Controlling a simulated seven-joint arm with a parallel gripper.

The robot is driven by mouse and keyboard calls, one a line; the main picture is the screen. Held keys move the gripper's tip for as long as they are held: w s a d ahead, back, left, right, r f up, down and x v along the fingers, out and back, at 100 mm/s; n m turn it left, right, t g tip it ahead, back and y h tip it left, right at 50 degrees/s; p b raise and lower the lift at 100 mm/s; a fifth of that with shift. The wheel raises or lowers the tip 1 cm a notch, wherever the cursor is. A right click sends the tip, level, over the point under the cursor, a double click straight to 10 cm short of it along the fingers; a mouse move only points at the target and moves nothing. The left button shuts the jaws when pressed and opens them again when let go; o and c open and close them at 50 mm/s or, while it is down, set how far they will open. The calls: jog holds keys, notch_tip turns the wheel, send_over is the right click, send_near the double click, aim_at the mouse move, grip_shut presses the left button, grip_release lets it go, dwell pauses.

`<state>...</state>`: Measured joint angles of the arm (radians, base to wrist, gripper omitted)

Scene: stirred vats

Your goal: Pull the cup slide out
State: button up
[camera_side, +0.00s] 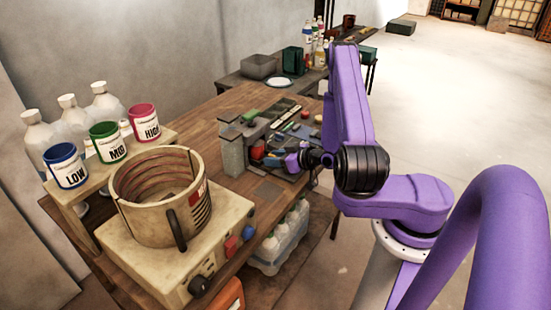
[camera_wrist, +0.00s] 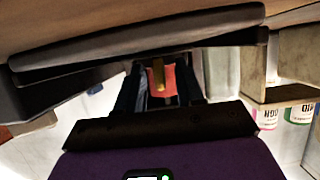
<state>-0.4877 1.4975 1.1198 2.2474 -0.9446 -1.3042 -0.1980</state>
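My gripper (camera_side: 293,160) is low at the near right end of the wooden bench, beside a grey block stand with a red part (camera_side: 257,152). In the wrist view my gripper (camera_wrist: 160,85) has its two dark fingers apart. A red piece with a yellow strip (camera_wrist: 158,74) shows in the gap between them. The fingers do not visibly press on the yellow strip. I cannot tell for certain whether this red piece is the cup slide. The fingertips are small and partly hidden in the side view.
A round vat (camera_side: 158,195) with a dark handle stands on a beige base with red and blue knobs. Blue LOW (camera_side: 66,165), green MID (camera_side: 107,142) and red HIGH (camera_side: 143,122) pots stand on a shelf behind it. A clear bin of bottles (camera_side: 283,240) sits below the bench.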

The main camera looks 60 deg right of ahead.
aim_at(298, 176)
grip_shut()
jog(key=s, duration=0.8)
jog(key=shift+s+d, duration=0.1)
jog(key=shift+s, duration=0.05)
grip_release()
jog(key=v, duration=1.2)
